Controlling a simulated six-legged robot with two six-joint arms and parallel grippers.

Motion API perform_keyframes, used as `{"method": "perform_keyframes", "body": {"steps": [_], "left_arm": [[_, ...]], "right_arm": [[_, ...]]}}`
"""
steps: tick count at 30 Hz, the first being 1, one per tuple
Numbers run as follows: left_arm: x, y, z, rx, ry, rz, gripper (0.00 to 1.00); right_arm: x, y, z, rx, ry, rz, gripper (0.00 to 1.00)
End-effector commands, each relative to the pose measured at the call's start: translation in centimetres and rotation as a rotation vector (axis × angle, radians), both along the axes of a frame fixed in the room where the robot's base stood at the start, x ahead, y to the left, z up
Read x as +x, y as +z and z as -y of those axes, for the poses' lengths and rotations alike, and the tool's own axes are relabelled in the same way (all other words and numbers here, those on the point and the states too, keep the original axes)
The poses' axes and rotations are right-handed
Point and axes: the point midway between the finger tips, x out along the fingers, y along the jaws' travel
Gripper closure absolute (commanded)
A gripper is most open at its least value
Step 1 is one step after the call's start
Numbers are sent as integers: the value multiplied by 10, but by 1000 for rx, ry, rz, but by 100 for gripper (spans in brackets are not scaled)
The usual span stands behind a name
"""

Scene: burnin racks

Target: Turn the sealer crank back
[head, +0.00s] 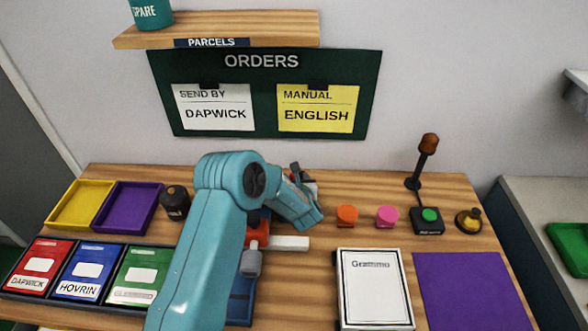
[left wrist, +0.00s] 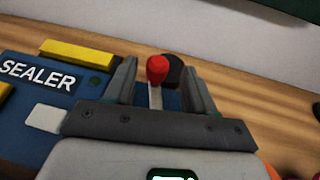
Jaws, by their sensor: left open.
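The blue sealer (left wrist: 75,97) fills the left of the left wrist view, with a white "SEALER" label and yellow bars. A red crank knob (left wrist: 157,68) on a pale stem shows between the fingers of my left gripper (left wrist: 158,85), with a dark round part behind it. The fingers stand apart, one on each side; I cannot tell whether either touches the knob. In the head view my left gripper (head: 303,178) is small and partly hidden behind my teal arm, which also covers most of the sealer. My right gripper is not in view.
An orange button (head: 346,215) and a pink button (head: 387,215) stand to the right of my gripper. A white "Gramma" box (head: 374,288) and a purple mat (head: 468,288) lie in front. A dark jar (head: 174,202) and trays (head: 128,207) are at left. The wall holds an order board (head: 262,62).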

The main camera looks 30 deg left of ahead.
Motion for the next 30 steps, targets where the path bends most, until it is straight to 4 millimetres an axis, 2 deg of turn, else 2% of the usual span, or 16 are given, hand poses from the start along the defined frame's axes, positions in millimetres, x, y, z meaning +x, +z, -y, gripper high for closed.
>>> {"method": "perform_keyframes", "body": {"steps": [3, 9, 20, 25, 30], "left_arm": [[16, -7, -15, 0, 3, 1, 45], [33, -16, -29, 0, 2, 2, 45], [37, -19, -33, 0, 0, 0, 45], [37, -19, -32, 0, 0, 0, 97], [37, -19, -32, 0, 1, 0, 98]], "right_arm": [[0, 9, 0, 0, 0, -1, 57], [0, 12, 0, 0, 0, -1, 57], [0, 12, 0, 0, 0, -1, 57], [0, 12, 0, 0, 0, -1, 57], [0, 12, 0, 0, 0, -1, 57]]}}
